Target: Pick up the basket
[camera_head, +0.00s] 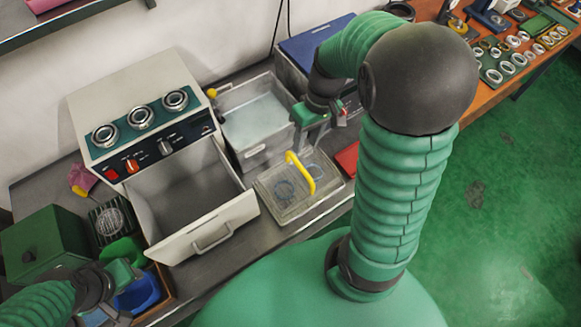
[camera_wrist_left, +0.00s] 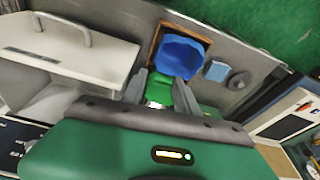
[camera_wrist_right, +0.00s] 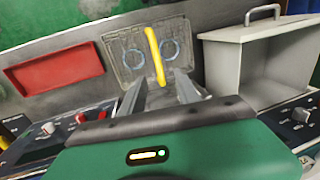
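The basket (camera_head: 299,199) is a shallow, see-through grey box with a yellow handle arching over it. It sits on the metal bench, right of the open drawer. Two thin bluish rings lie in it. It also shows in the right wrist view (camera_wrist_right: 126,58), ahead of the fingers. My right gripper (camera_wrist_right: 162,92) is open and empty, pointing toward the basket; in the head view it is above and behind the basket, apart from it. My left gripper (camera_wrist_left: 165,90) is at the lower left with its fingers apart, over a green bin (camera_wrist_left: 184,97). Its fingertips partly cover the bin.
A white machine with dials (camera_head: 140,105) and its pulled-out drawer (camera_head: 215,228) stand left of the basket. A grey open tub (camera_head: 262,153) is behind it. A red tray (camera_wrist_right: 55,72) lies beside it. A blue bin (camera_wrist_left: 180,55) stands near my left gripper.

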